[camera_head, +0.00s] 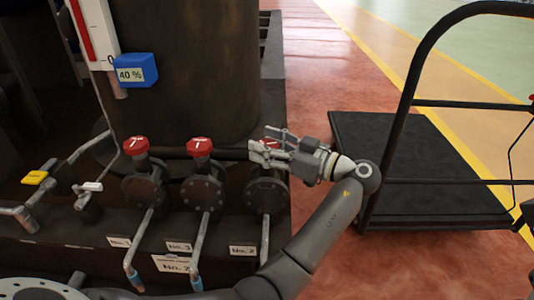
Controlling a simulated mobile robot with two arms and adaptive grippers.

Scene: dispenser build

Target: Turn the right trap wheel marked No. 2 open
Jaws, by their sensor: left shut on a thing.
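Three valves with red wheels stand in a row on the dark base. The left red wheel (136,146) and the middle red wheel (200,147) are uncovered. The right red wheel (272,144) is mostly hidden behind my left gripper (268,146), which is shut on it from the right. The right valve body (267,191) shows below the fingers. A small white label (242,250) sits under this valve; its print is too small to read surely. My right gripper is not in view.
A blue 40 % marker (136,70) hangs on a white scale beside the large dark tank (200,60). Yellow (36,178) and white (92,186) handles sit on pipes at left. A black cart (400,160) with a rail stands at right; red floor lies between.

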